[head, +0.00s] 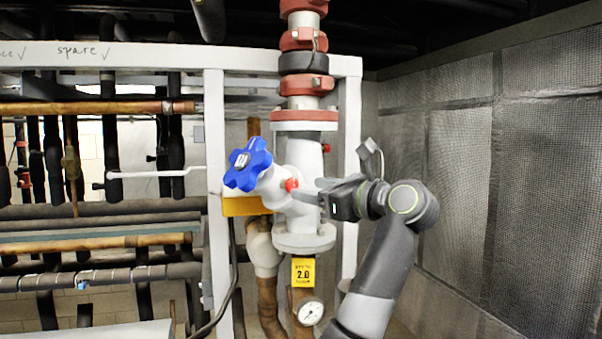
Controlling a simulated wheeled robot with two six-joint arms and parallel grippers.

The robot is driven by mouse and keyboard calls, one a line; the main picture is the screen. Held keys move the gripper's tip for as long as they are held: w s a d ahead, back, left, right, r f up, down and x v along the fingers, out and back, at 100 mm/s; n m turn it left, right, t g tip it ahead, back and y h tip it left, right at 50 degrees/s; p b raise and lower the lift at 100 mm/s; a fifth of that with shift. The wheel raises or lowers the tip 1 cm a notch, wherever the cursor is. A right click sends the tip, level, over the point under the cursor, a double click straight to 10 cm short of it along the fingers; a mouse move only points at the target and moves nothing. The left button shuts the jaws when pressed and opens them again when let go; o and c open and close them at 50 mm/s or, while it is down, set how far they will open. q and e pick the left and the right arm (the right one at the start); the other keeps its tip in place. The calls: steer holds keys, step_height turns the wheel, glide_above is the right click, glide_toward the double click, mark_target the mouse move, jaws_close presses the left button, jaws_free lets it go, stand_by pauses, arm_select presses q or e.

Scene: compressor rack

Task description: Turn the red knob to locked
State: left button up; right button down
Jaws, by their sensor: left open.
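A small red knob (290,184) sits on the side of the white valve body (299,215), just right of the blue star-shaped handwheel (247,164). My left gripper (307,190) reaches in from the right at the height of the red knob. Its fingers are apart, with the tips just right of the knob. I cannot tell whether a finger touches the knob or the valve. The knob's marking and its locked side are too small to read. My right gripper is out of view.
A white frame post (215,200) stands left of the valve. A yellow 2.0 tag (303,271) and a round gauge (310,313) are below it. A mesh wall (490,190) closes the right side. Dark and copper pipes (95,107) fill the left.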

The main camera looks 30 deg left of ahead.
mark_target(294, 185)
arm_select(q)
steer(key=p+x, duration=0.1)
steer(key=x, duration=0.3)
steer(key=c, duration=1)
